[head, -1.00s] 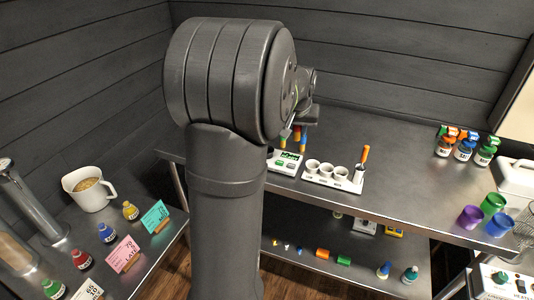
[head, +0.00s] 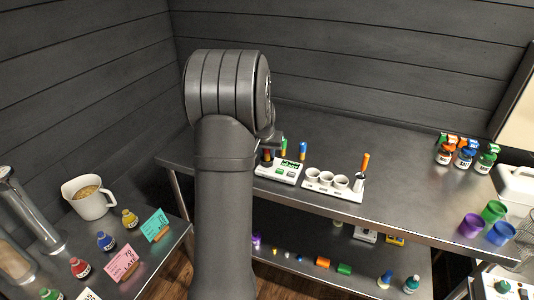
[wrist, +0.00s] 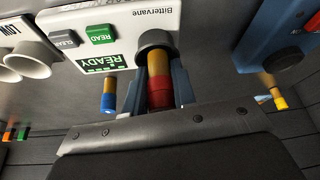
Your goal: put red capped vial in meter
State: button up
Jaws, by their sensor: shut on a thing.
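My gripper (wrist: 158,88) is shut on the red capped vial (wrist: 157,70), one finger on each side. The vial's red part is toward my gripper and its amber part is toward the dark round socket (wrist: 155,40) of the white meter (wrist: 112,22). The amber end meets the socket in the wrist view; how deep it sits I cannot tell. The meter's green display reads READY. In the head view the meter (head: 278,171) stands on the bench, and my arm hides most of my gripper and the vial.
A blue capped vial (wrist: 109,97) stands close to the meter, also visible in the head view (head: 302,151), with a green capped vial (head: 283,147) beside it. A white holder with cups (head: 333,190) is right of the meter. The bench centre (head: 390,165) is clear.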

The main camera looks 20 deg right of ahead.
jog(key=shift+s+f, duration=0.1)
jog(key=shift+f, duration=0.45)
jog(key=shift+s+a+f, duration=0.15)
jog(key=shift+s+f, duration=0.05)
jog(key=shift+f, duration=0.3)
jog(key=o, duration=0.9)
jog(key=shift+r, duration=0.25)
jog(key=shift+o, duration=0.4)
jog(key=w+v, duration=0.1)
jog(key=v, duration=1.1)
jog(key=shift+s+r, duration=0.15)
jog(key=shift+r, duration=0.4)
